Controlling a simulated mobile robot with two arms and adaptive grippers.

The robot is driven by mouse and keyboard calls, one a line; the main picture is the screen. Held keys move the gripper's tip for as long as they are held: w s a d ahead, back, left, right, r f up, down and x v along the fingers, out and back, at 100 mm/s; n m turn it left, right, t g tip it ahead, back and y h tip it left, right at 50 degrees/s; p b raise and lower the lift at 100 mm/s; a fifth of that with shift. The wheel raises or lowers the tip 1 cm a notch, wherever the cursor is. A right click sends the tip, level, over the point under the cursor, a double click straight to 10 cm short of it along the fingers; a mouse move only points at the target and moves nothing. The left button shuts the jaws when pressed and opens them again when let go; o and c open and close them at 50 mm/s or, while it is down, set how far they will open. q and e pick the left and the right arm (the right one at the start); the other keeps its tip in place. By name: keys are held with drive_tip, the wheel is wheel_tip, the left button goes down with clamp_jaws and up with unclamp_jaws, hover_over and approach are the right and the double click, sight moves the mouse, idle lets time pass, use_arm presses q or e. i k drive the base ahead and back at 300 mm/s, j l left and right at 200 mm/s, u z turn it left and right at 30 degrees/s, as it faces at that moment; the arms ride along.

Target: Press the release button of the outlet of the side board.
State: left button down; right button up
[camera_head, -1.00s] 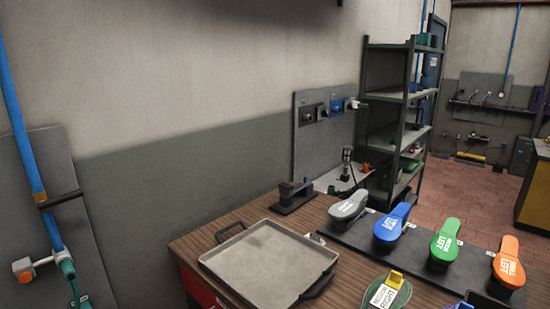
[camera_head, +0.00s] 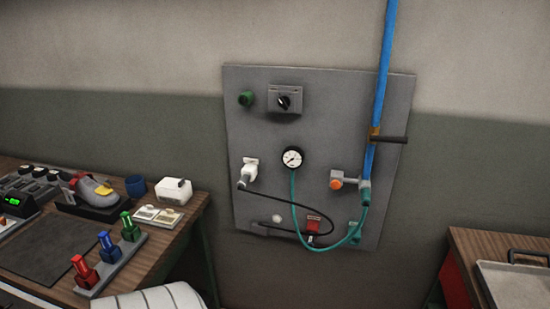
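The grey side board (camera_head: 325,130) is mounted on the wall near the middle of the head view. A blue pipe (camera_head: 382,80) comes down its right side to a grey outlet fitting (camera_head: 350,179) with a round orange button (camera_head: 336,184) on its left end. A teal hose (camera_head: 352,234) hangs from below the pipe and loops to a round gauge (camera_head: 292,158). A red socket (camera_head: 313,223) sits low on the board, with a black cable (camera_head: 268,222) near it. Neither gripper shows, and nothing covers the orange button.
The board also carries a green knob (camera_head: 246,98), a black rotary switch (camera_head: 284,101) and a white plug (camera_head: 249,170). A dark lever (camera_head: 392,139) sticks out by the pipe. A cluttered wooden bench (camera_head: 60,287) stands left, another table (camera_head: 470,243) right, with a gap between.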

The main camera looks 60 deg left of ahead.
sight(335, 184)
drive_tip(key=u, duration=1.7)
